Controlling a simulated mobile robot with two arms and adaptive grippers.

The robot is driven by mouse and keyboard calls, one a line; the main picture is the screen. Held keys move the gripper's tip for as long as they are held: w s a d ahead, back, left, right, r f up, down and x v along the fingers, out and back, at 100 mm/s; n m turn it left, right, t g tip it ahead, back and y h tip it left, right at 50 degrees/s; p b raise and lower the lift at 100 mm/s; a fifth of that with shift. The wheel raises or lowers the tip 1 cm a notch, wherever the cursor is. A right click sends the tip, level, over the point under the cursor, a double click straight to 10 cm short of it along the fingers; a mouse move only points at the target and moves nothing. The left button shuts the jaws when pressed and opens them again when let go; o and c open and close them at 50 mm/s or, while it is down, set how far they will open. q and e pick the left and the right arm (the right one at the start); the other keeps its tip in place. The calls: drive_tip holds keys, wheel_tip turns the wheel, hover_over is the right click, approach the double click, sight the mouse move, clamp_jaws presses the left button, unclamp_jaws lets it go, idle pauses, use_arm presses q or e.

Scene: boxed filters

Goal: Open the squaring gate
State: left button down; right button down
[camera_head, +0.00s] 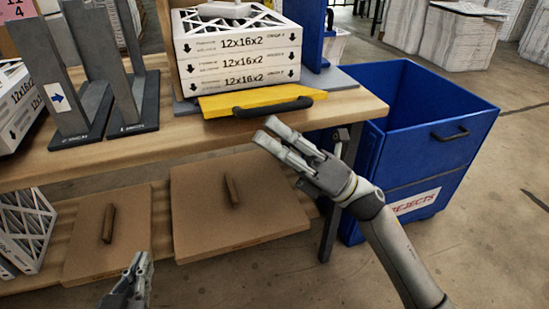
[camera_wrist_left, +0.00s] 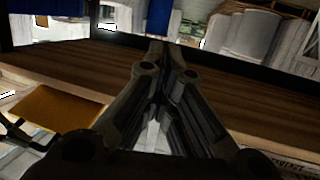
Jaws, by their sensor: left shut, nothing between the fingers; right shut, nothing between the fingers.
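The yellow squaring gate (camera_head: 245,98) with a black bar handle (camera_head: 275,107) is at the front edge of the bench, just below a stack of white filter boxes (camera_head: 237,61) marked 12x16x2. A yellow panel with a dark handle (camera_wrist_left: 55,108) shows at the left of the left wrist view. My right gripper (camera_head: 270,134) is shut and empty, just in front of and below the handle, apart from it. My left gripper (camera_head: 141,262) is shut and empty, low in front of the lower shelf; its closed fingers show in its wrist view (camera_wrist_left: 160,82).
Dark grey upright stands (camera_head: 104,85) and more filters (camera_head: 18,100) are left on the bench (camera_head: 184,126). A blue rejects bin (camera_head: 411,155) stands at the right. Cardboard panels (camera_head: 265,216) with wooden handles are on the lower shelf.

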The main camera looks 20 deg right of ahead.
use_arm(q)
drive_tip(key=s+a+f+g+y+p, duration=0.1)
drive_tip(key=s+f+g, duration=0.2)
drive_tip(key=f, duration=0.2)
drive_tip(key=shift+a+f+g, duration=0.3)
drive_tip(key=shift+f, duration=0.05)
drive_tip(key=shift+r, duration=0.1)
